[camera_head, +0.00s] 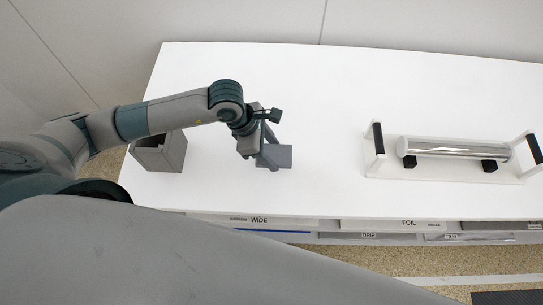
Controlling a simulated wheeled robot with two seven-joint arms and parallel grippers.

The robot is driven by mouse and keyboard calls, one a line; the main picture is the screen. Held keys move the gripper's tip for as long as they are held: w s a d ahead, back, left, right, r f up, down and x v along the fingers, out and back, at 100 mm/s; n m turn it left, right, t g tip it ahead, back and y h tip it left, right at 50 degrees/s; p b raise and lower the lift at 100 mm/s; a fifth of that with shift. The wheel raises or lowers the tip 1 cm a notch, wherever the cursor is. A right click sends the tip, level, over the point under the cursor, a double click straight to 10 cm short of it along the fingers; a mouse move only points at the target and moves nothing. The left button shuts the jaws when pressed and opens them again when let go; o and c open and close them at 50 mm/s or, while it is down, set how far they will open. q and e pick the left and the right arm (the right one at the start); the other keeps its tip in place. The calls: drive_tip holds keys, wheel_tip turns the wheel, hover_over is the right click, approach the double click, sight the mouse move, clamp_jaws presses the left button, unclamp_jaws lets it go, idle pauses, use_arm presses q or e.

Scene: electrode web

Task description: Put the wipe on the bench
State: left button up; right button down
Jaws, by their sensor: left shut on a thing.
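My left gripper (262,145) is over the left half of the white bench (330,95). It is shut on a small grey piece (279,157), which looks like the wipe. The fingers partly hide the piece, and I cannot tell whether it touches the bench top. My right gripper is not in view.
A grey open-topped box (160,155) stands on the bench at the left, under my left forearm. A shiny metal roller (455,149) lies in a white stand with black handles at the right. The bench middle is clear. Labelled drawers, including FOIL (408,223), line the front.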

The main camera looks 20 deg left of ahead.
use_arm(q)
drive_tip(key=shift+f+b, duration=0.65)
drive_tip(key=shift+f, duration=1.05)
drive_tip(key=shift+f, duration=0.15)
drive_tip(key=o, duration=0.9)
drive_tip(key=shift+r, duration=0.25)
